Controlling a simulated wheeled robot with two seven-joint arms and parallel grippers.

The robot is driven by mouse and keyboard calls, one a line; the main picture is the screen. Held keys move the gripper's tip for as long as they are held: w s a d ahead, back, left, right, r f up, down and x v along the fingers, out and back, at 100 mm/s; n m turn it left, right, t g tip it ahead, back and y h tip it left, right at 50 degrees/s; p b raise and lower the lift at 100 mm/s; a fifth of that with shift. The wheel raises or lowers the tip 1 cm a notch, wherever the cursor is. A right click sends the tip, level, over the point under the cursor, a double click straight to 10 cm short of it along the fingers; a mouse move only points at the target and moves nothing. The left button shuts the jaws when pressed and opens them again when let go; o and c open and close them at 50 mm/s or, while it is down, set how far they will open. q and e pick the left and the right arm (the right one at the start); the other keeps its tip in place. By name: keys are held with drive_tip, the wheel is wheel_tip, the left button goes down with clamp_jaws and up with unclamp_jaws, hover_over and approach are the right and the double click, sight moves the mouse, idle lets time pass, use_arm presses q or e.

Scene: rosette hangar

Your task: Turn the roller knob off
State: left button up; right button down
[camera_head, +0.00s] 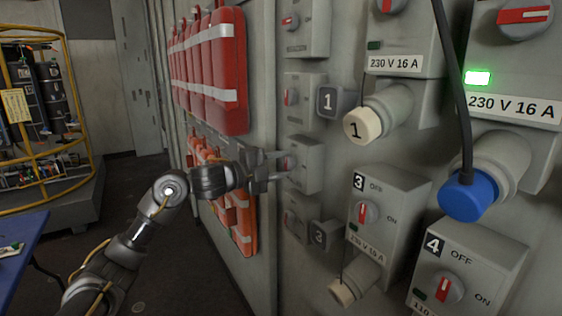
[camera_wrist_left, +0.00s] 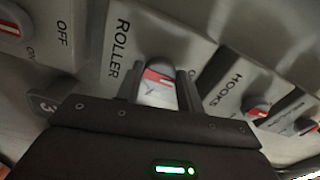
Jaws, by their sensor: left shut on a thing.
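The roller knob (camera_wrist_left: 158,90) is a grey knob with a red and white mark, on a grey switch box (camera_wrist_left: 140,35) lettered ROLLER. In the head view this box (camera_head: 307,170) is on the grey wall panel, in the middle column. My left gripper (camera_head: 283,162) reaches it from the left and is shut on the knob, one finger on each side. The fingers and gripper body hide part of the knob and its lettering, so I cannot tell which setting it points to. My right gripper is not in view.
A HOOKS switch knob (camera_wrist_left: 255,107) is beside the roller box. Numbered 230 V socket boxes, a blue plug (camera_head: 468,195) and its hanging black cable (camera_head: 455,80) stick out at the right. Red strapped packs (camera_head: 210,70) hang at the left. A blue table (camera_head: 22,240) is far left.

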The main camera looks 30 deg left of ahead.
use_arm(q)
drive_tip(key=shift+n, duration=0.3)
idle(0.4)
drive_tip(key=o, duration=1)
drive_tip(key=b+v, duration=0.4)
drive_tip(key=v, duration=0.7)
